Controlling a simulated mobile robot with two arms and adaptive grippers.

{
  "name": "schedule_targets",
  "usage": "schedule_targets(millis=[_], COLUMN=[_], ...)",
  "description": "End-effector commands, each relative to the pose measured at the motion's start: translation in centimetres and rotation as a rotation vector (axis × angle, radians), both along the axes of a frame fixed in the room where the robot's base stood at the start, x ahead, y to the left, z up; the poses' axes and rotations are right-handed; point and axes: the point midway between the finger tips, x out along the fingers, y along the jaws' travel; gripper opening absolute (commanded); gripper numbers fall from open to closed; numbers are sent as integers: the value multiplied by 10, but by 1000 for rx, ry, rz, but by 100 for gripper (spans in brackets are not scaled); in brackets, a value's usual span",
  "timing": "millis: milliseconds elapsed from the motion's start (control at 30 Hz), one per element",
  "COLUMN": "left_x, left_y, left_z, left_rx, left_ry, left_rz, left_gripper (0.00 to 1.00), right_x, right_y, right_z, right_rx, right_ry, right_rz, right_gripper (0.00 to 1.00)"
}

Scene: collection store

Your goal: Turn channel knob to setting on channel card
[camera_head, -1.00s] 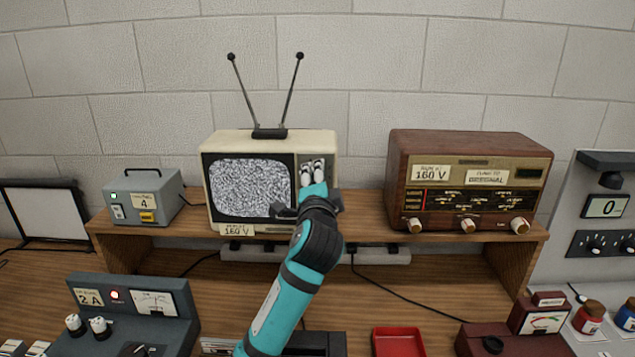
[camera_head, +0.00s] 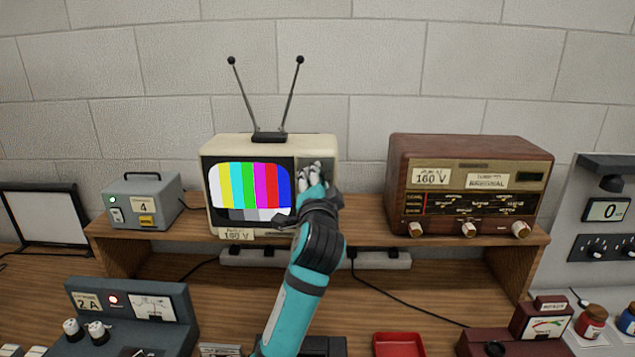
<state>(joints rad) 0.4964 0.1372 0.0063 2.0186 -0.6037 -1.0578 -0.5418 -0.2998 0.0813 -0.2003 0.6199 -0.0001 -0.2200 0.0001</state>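The cream television (camera_head: 216,143) stands on the wooden shelf, its screen (camera_head: 250,188) showing colour bars. Its dark control panel (camera_head: 329,170) is right of the screen. My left gripper (camera_head: 311,172) is in front of that panel with its fingertips at the upper part. The gripper and wrist cover the channel knob, so I cannot tell whether the fingers are closed on it. A card (camera_head: 143,207) reading 4 is on the front of the grey box (camera_head: 165,188) left of the television. My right gripper is not in view.
A brown radio (camera_head: 470,150) stands right of the television. A grey meter console (camera_head: 135,290) and a red tray (camera_head: 398,345) are on the bench below. Two antennas (camera_head: 268,95) rise from the television.

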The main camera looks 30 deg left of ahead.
Motion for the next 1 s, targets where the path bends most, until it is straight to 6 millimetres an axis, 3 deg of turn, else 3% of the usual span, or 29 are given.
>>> schedule_targets(millis=[33, 67, 233, 633, 1000], left_x=[0, 0, 0, -9, -72], left_y=[0, 0, 0, -7, -49], left_z=[-3, -3, -2, -1, -5], left_rx=[-3, -3, -2, -1, -3], left_ry=[6, 7, 4, 1, 3], left_rz=[-1, 0, -1, -1, -3], left_gripper=[3, 38, 58, 58, 58], right_x=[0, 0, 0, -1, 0], right_y=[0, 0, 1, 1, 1], right_z=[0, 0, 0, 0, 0], right_rx=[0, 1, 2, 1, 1], right_ry=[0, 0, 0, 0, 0], right_rz=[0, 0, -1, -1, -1], right_gripper=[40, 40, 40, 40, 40])
